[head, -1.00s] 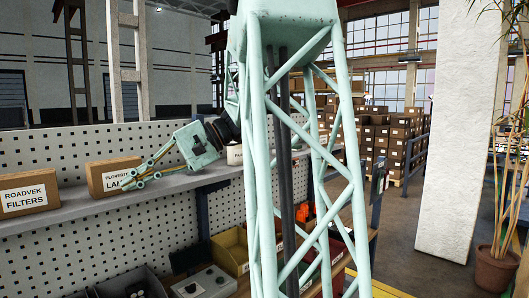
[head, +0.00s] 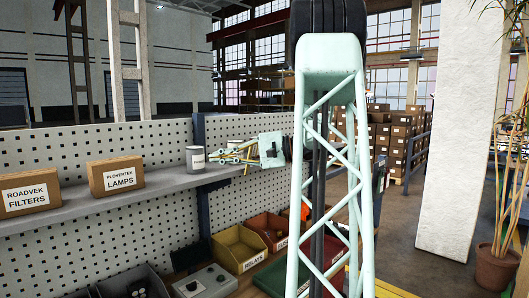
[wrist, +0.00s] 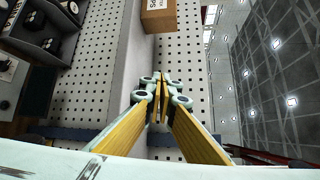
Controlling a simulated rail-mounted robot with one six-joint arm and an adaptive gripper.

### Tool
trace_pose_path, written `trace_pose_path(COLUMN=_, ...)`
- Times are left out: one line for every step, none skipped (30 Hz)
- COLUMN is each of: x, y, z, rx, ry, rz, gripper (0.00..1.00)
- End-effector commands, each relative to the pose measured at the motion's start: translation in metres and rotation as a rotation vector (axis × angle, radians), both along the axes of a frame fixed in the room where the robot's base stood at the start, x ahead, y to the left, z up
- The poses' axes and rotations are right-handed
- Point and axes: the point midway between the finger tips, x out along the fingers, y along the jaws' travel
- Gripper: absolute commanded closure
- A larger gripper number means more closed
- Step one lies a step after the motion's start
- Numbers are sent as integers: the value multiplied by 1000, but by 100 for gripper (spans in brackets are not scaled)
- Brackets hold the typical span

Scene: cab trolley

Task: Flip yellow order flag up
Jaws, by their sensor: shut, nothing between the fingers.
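My gripper (head: 214,157) is in the head view, beside the pegboard above the shelf. Its yellow fingers with pale green joints point left, the tips close to the white can in the picture. Whether they touch it, I cannot tell. In the wrist view the gripper (wrist: 161,82) is shut with nothing between its fingertips. I cannot pick out a yellow order flag in either view.
A white can (head: 195,159), a lamps box (head: 116,177) and a filters box (head: 30,194) stand on the grey shelf (head: 150,187). Below are a grey control box (head: 205,283) and a yellow relays bin (head: 238,248). My lattice arm link hides part of the right side.

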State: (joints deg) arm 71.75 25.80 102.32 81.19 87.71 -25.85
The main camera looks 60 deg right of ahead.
Motion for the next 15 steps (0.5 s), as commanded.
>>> trace_pose_path(x=-10, y=-19, z=-2, rx=8, ry=-11, rz=-30, gripper=100)
trace_pose_path(x=-14, y=-28, z=-3, rx=13, ry=-18, rz=-45, gripper=100)
trace_pose_path(x=-22, y=-41, z=-4, rx=19, ry=-26, rz=-66, gripper=100)
trace_pose_path(x=-27, y=-50, z=-4, rx=22, ry=-33, rz=-82, gripper=100)
trace_pose_path(x=-32, y=-59, z=-4, rx=26, ry=-40, rz=-98, gripper=100)
trace_pose_path(x=-40, y=-71, z=-5, rx=31, ry=-48, rz=-117, gripper=100)
trace_pose_path(x=-45, y=-80, z=-6, rx=35, ry=-55, rz=-132, gripper=100)
trace_pose_path(x=-50, y=-89, z=-7, rx=39, ry=-61, rz=-147, gripper=100)
trace_pose_path(x=-58, y=-100, z=-8, rx=43, ry=-69, rz=-166, gripper=100)
trace_pose_path(x=-64, y=-107, z=-8, rx=46, ry=-75, rz=-180, gripper=100)
trace_pose_path(x=-70, y=-116, z=-9, rx=49, ry=-82, rz=-194, gripper=100)
trace_pose_path(x=-77, y=-126, z=-10, rx=54, ry=-89, rz=-212, gripper=100)
trace_pose_path(x=-83, y=-134, z=-11, rx=56, ry=-95, rz=-225, gripper=100)
trace_pose_path(x=-89, y=-142, z=-12, rx=58, ry=-101, rz=-239, gripper=100)
trace_pose_path(x=-98, y=-152, z=-12, rx=62, ry=-110, rz=-258, gripper=100)
